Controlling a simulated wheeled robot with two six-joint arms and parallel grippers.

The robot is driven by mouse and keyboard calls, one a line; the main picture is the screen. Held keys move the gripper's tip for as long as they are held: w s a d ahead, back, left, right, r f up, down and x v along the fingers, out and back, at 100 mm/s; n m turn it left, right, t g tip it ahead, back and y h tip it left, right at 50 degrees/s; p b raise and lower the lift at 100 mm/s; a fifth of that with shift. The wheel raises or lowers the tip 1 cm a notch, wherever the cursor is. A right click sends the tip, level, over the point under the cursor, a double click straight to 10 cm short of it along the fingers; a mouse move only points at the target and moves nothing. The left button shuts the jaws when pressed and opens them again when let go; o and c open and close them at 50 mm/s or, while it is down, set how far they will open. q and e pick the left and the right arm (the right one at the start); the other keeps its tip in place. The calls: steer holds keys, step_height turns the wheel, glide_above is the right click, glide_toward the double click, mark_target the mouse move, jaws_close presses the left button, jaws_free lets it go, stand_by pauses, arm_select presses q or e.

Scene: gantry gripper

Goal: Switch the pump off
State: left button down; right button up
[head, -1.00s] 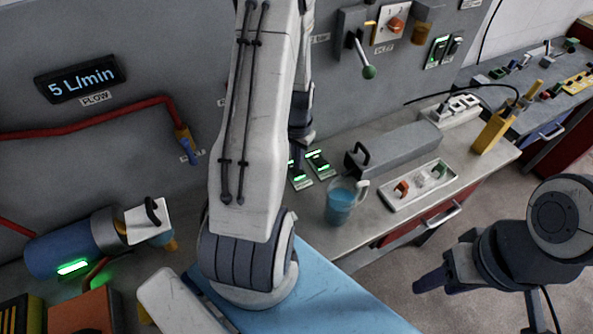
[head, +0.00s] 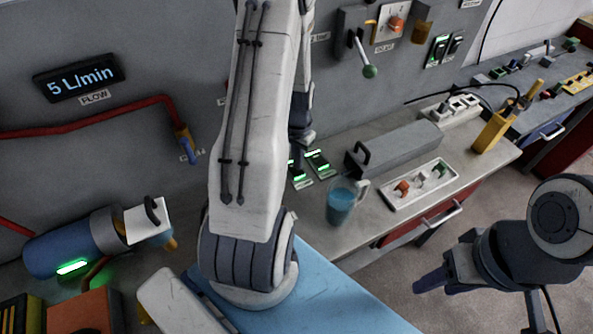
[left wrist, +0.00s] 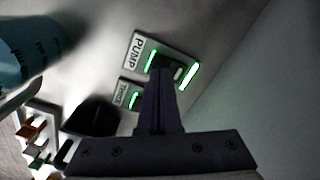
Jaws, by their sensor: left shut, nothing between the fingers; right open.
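The pump switch shows in the left wrist view (left wrist: 166,62), a plate labelled PUMP with a dark rocker and lit green bars. In the head view the pump switch (head: 301,181) is partly hidden behind my left gripper (head: 299,148). My left gripper is shut and empty, and its fingertips in the left wrist view (left wrist: 163,72) overlap the rocker's near end; I cannot tell whether they touch. A blue cylindrical machine (head: 62,248) at the left has a green lamp lit. The flow display (head: 78,78) reads 5 L/min. My right gripper (head: 440,278) is open and empty, above the floor.
A second lit switch (head: 319,164) stands right beside the pump switch. A grey handled box (head: 405,147) and a white panel with small switches (head: 398,203) lie to the right. A lever (head: 368,71) is on the wall.

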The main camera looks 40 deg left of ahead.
mark_target(298, 171)
arm_select(q)
steer(key=shift+f+b, duration=0.8)
steer(key=shift+f, duration=0.35)
steer(key=shift+r, duration=0.1)
step_height(298, 171, up, 7)
steer(key=p, duration=0.6)
stand_by(0.4)
stand_by(0.4)
